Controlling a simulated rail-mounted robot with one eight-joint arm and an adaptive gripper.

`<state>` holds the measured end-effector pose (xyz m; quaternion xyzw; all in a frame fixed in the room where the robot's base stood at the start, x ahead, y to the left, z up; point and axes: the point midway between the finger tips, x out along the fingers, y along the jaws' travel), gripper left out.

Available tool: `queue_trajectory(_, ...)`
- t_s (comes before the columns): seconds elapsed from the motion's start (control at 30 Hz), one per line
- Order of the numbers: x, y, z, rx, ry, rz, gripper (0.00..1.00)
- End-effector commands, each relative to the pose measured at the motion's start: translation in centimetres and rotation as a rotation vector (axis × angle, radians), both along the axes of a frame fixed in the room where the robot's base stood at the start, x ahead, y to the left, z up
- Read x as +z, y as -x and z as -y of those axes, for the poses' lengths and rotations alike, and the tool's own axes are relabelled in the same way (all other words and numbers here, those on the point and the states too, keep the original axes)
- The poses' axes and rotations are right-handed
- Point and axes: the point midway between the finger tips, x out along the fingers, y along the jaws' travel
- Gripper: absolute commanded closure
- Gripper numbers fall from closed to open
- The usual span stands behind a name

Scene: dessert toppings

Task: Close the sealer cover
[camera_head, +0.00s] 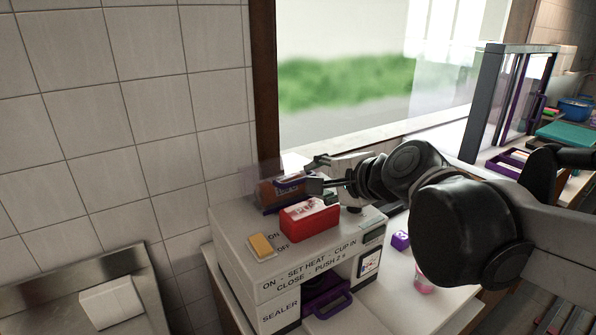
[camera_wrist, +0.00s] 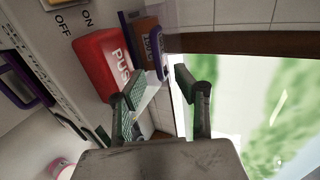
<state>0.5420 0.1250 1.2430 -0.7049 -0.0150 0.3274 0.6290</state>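The white sealer (camera_head: 240,247) stands on the counter, with "SEALER" printed on its front. A red block (camera_head: 308,220) sits on its top, marked "PUSH" in the wrist view (camera_wrist: 98,57). A purple-handled part (camera_head: 326,297) shows low in the sealer's front opening. I cannot tell for sure which part is the cover. Behind the red block is a brown, see-through piece with purple edges (camera_head: 268,194), also in the wrist view (camera_wrist: 147,38). My gripper (camera_head: 316,180) is above the sealer's back, near this piece and the red block. Its fingers (camera_wrist: 160,88) are apart with nothing between them.
A yellow switch (camera_head: 261,245) with ON and OFF marks is left of the red block. A pink cup (camera_head: 425,284) and a small purple item (camera_head: 401,240) stand on the counter at right. A tiled wall and a window edge lie close behind.

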Motion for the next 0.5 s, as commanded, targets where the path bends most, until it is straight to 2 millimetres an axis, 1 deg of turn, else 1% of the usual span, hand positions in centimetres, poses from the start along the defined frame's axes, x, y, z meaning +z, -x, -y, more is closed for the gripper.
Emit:
queue_trajectory(0.1, 0.6, 1.2, 0.7, -0.001, 0.0, 0.0, 0.7)
queue_trajectory(0.23, 1.2, 2.2, 1.2, -0.001, -0.002, -0.001, 0.7)
queue_trajectory(0.5, 1.7, 3.2, 1.7, 0.0, 0.0, 0.0, 0.7)
